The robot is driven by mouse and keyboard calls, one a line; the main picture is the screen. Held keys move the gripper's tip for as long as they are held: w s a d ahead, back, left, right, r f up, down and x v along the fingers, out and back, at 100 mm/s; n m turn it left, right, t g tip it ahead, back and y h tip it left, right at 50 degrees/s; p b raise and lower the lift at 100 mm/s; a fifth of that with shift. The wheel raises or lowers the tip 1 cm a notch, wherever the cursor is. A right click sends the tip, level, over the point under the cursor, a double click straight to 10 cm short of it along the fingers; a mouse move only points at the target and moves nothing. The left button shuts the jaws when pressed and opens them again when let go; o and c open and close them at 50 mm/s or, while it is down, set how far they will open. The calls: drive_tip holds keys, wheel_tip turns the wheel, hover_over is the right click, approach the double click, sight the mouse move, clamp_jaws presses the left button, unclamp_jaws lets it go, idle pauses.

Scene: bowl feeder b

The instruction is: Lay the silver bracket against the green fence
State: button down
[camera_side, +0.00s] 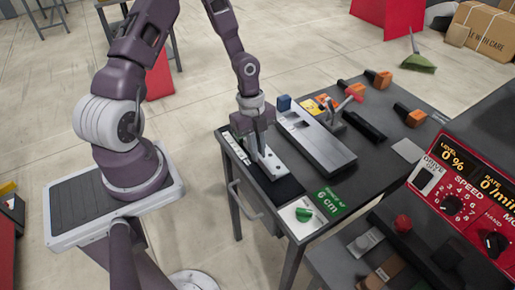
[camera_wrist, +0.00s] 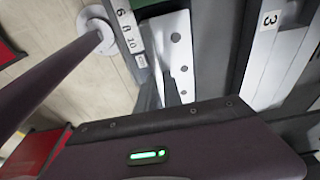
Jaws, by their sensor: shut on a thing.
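The silver bracket (camera_side: 272,165) is a pale flat strip with holes. It lies low over the dark pad at the left end of the table in the side view; I cannot tell whether it touches the pad. My gripper (camera_side: 258,151) points down and is shut on the bracket. In the wrist view my gripper (camera_wrist: 163,93) partly shows above its housing. The gripper hides part of the fence in the side view.
A white numbered scale (camera_side: 235,150) runs along the table's left edge. A grey rail unit with a lever (camera_side: 315,140) stands right of the bracket. A green "6 cm" card (camera_side: 328,199) and a green-knobbed plate (camera_side: 303,216) lie near the front. Bare dark pad (camera_side: 287,190) lies before the bracket.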

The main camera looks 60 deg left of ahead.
drive_tip(key=shift+f, duration=0.45)
drive_tip(key=c, duration=1.4)
unclamp_jaws()
